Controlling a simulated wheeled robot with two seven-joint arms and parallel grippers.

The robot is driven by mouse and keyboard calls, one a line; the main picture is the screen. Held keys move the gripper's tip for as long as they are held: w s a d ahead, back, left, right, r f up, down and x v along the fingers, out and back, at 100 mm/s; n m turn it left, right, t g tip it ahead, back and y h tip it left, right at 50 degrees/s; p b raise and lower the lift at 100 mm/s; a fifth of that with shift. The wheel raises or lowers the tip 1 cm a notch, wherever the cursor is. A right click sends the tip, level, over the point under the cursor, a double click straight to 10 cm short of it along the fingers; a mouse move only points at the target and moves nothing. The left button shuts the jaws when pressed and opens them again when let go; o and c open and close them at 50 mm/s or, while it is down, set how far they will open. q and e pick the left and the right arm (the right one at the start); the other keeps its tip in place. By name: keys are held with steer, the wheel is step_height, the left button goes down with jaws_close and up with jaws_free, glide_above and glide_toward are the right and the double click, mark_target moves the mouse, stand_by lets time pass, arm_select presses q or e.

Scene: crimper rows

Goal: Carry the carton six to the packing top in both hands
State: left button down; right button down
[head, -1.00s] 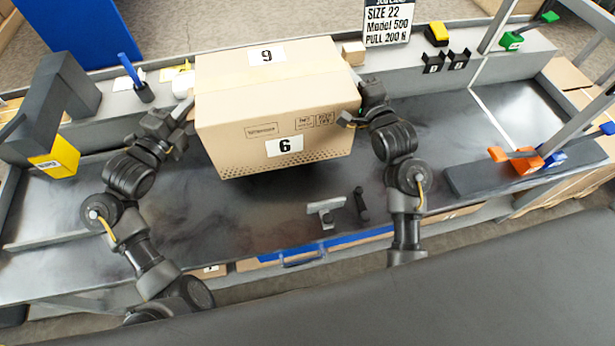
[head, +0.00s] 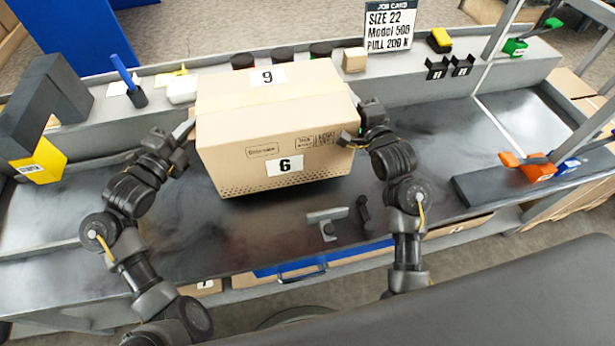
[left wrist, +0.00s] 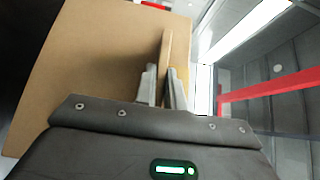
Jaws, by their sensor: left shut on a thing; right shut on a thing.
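The carton six (head: 235,140) is a brown cardboard box in the middle of the head view. Its front label reads 6, and a label on its top looks like a 9 or an upside-down 6. My left gripper (head: 187,130) is shut on its left side and my right gripper (head: 356,122) is shut on its right side. The carton looks level, over the dark bench top (head: 240,235); whether its base touches is hard to tell. In the left wrist view the left fingers (left wrist: 163,88) close on a thin cardboard edge of the carton (left wrist: 100,60).
Behind the carton runs a grey ledge (head: 400,82) with dark jars, a small box (head: 354,59) and a job card (head: 390,27). A grey T-shaped tool (head: 326,220) lies in front of the carton. Orange and blue clamps (head: 535,168) are at right. A black-yellow block (head: 42,160) stands left.

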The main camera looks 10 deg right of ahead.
steer(key=shift+r, duration=0.1)
